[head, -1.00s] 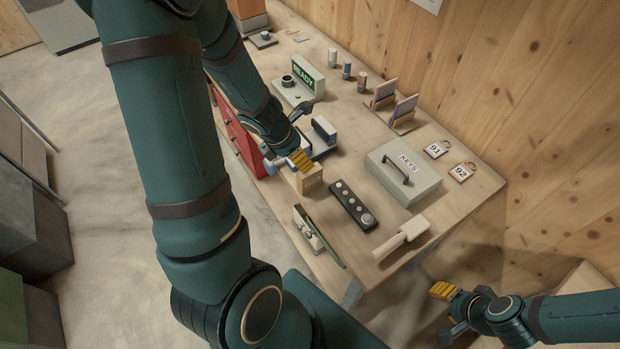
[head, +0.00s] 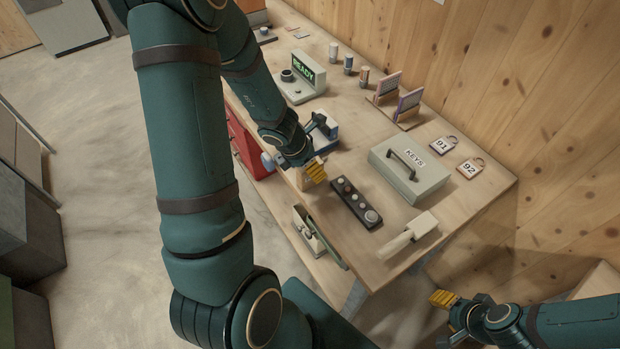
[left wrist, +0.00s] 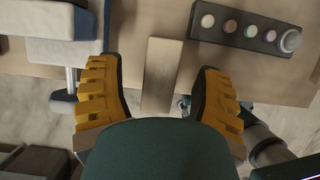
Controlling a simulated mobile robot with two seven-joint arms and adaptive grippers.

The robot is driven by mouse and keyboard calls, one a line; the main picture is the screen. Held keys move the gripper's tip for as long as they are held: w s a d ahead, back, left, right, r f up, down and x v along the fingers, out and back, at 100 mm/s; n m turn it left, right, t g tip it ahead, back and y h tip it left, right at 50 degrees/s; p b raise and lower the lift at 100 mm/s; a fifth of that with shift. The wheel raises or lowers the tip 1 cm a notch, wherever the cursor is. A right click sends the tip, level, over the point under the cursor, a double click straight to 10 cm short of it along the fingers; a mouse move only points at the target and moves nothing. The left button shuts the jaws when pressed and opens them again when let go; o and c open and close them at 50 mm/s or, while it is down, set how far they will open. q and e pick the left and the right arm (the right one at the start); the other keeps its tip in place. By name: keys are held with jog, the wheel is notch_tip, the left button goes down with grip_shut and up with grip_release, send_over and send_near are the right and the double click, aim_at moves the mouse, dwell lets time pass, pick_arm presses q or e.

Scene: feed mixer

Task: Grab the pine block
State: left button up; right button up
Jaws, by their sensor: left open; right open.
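The pine block (left wrist: 161,75) is a pale wooden bar near the table's edge. In the left wrist view it lies between the two yellow fingers of my left gripper (left wrist: 158,68), with a gap on each side. In the head view my left gripper (head: 298,168) is over the block and hides most of it; a bit of pale wood (head: 294,179) shows beneath. The left gripper is open and holds nothing. My right gripper (head: 444,317) is open and empty, off the table's near right corner.
A dark button strip (head: 356,203) lies just right of the block. A blue and grey vise-like device (head: 324,132) stands behind it.

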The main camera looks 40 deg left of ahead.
pick_arm(q)
jog(key=shift+w+f, duration=0.1)
jog(key=shift+f, duration=0.2)
jog(key=shift+r, duration=0.1)
grip_shut()
notch_tip(320, 180, up, 8)
jog(key=p, duration=0.7)
jog(key=shift+r, duration=0.75)
jog(key=shift+r+b, duration=0.25)
jog(key=shift+b, duration=0.05)
